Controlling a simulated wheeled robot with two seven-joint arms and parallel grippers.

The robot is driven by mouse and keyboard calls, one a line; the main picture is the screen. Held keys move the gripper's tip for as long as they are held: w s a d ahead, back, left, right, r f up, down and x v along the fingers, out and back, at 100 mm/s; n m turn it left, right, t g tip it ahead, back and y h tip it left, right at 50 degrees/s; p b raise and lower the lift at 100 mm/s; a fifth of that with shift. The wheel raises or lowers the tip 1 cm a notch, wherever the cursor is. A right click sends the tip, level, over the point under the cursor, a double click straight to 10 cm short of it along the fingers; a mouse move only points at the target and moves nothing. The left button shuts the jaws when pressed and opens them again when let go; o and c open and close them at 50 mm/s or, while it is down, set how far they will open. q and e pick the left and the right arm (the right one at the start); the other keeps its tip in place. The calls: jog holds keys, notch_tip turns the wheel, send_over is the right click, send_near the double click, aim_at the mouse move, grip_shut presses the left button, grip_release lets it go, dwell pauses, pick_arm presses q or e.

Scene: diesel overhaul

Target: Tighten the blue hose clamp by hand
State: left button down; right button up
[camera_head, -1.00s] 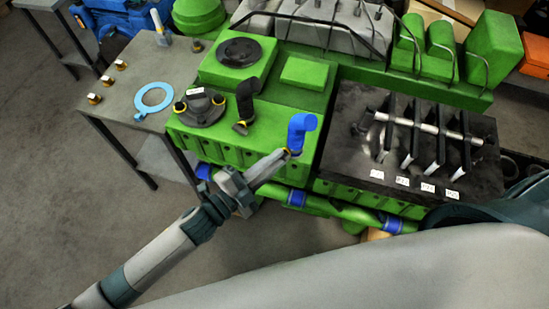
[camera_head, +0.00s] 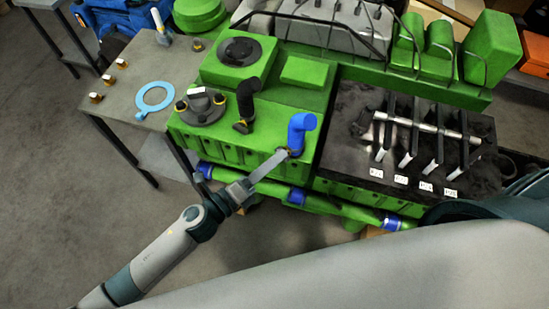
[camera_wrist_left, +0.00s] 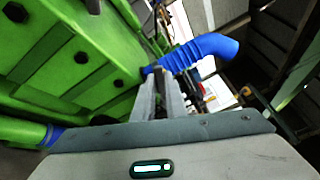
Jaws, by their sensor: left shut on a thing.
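A blue elbow hose (camera_head: 301,131) stands on the front right of the green engine block's top. A small clamp (camera_head: 291,153) sits at its base, mostly hidden by my fingertips; its colour is hard to tell. My left gripper (camera_head: 287,154) reaches up from the lower left and is shut on the clamp at the hose's base. In the left wrist view, the closed fingers (camera_wrist_left: 156,72) meet just below the lower end of the ribbed blue hose (camera_wrist_left: 197,52); what they grip is barely visible. My right gripper is not in view.
A black hose (camera_head: 247,98) and a round black cover (camera_head: 203,109) stand left of the blue hose. A light-blue ring (camera_head: 140,111) lies on the side table (camera_head: 122,110). A dark tray (camera_head: 345,125) with labelled parts is at right. A green pipe with blue sleeves (camera_head: 296,196) runs below.

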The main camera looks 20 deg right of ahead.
pick_arm(q)
jog(key=m, duration=0.5)
jog(key=shift+s+a+f, duration=0.1)
jog(key=shift+s+f, duration=0.05)
jog(key=shift+f, duration=0.15)
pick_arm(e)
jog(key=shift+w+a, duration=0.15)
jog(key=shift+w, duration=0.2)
pick_arm(q)
jog(key=shift+m, duration=0.3)
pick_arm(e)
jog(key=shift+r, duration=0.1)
pick_arm(q)
jog(key=c, duration=2)
grip_release()
jog(key=shift+c, duration=0.2)
jog(key=shift+r, duration=0.15)
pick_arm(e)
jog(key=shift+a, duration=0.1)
pick_arm(q)
jog(key=shift+r, duration=0.1)
